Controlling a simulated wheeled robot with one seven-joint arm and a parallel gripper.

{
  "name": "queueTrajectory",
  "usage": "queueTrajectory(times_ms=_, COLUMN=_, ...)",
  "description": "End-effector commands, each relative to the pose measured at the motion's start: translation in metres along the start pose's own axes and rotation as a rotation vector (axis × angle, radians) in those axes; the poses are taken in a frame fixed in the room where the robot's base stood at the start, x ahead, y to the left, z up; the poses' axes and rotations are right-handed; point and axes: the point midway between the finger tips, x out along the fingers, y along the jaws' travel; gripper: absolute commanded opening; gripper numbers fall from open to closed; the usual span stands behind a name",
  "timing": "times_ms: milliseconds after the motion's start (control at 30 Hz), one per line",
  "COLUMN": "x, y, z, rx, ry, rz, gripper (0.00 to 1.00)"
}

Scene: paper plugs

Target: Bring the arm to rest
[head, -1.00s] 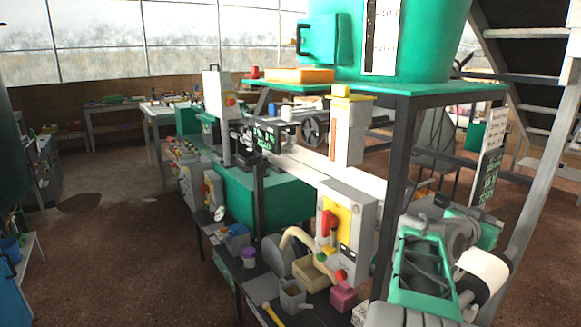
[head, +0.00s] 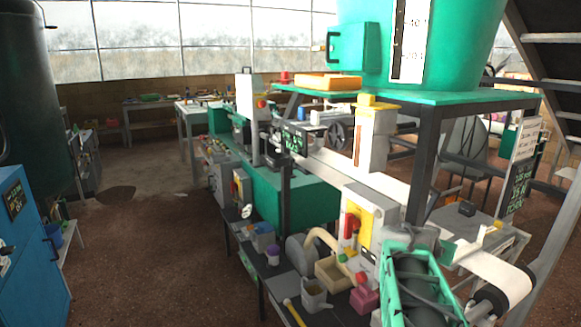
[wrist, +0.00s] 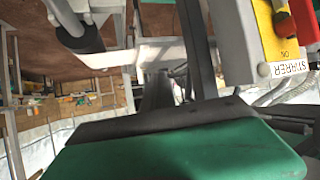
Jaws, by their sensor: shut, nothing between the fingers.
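My arm (head: 424,290), a green frame with dark grey parts, is low at the right of the head view. It is folded close in front of the machine bench. I cannot make out my gripper's fingers in either view. The wrist view is upside down. A green panel with a dark edge (wrist: 180,152) fills its bottom, close to the camera; I cannot tell for sure what it belongs to. The starter box (wrist: 268,40) shows at its upper right, and in the head view this grey and yellow box (head: 374,215) stands just left of my arm.
A green tank stand's dark leg (head: 424,165) rises behind my arm. A white paper roll (head: 502,284) is close at its right. A dark bench with a beige box (head: 331,273) and small pots lies to the left. The brown floor (head: 150,260) is open farther left.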

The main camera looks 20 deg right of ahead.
Motion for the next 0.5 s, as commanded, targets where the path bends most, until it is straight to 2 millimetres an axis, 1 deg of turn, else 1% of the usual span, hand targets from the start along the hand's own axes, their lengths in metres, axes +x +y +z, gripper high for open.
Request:
queueTrajectory(times_ms=33, x=-0.015, y=-0.024, z=0.01, rx=-0.033, ry=-0.04, rz=-0.052, gripper=0.0)
queueTrajectory(times_ms=67, x=-0.025, y=-0.039, z=0.02, rx=-0.057, ry=-0.07, rz=-0.087, gripper=0.0)
queueTrajectory(times_ms=100, x=-0.04, y=-0.06, z=0.035, rx=-0.095, ry=-0.114, rz=-0.136, gripper=0.0)
queueTrajectory(times_ms=167, x=-0.069, y=-0.091, z=0.061, rx=-0.164, ry=-0.188, rz=-0.22, gripper=0.0)
queueTrajectory(times_ms=200, x=-0.092, y=-0.111, z=0.082, rx=-0.219, ry=-0.242, rz=-0.279, gripper=0.0)
queueTrajectory(times_ms=267, x=-0.128, y=-0.134, z=0.115, rx=-0.309, ry=-0.321, rz=-0.363, gripper=0.0)
queueTrajectory(times_ms=300, x=-0.153, y=-0.146, z=0.137, rx=-0.374, ry=-0.373, rz=-0.419, gripper=0.0)
queueTrajectory(times_ms=367, x=-0.193, y=-0.157, z=0.171, rx=-0.481, ry=-0.451, rz=-0.499, gripper=0.0)
queueTrajectory(times_ms=400, x=-0.218, y=-0.161, z=0.192, rx=-0.552, ry=-0.498, rz=-0.548, gripper=0.0)
queueTrajectory(times_ms=500, x=-0.271, y=-0.157, z=0.238, rx=-0.72, ry=-0.596, rz=-0.646, gripper=0.0)
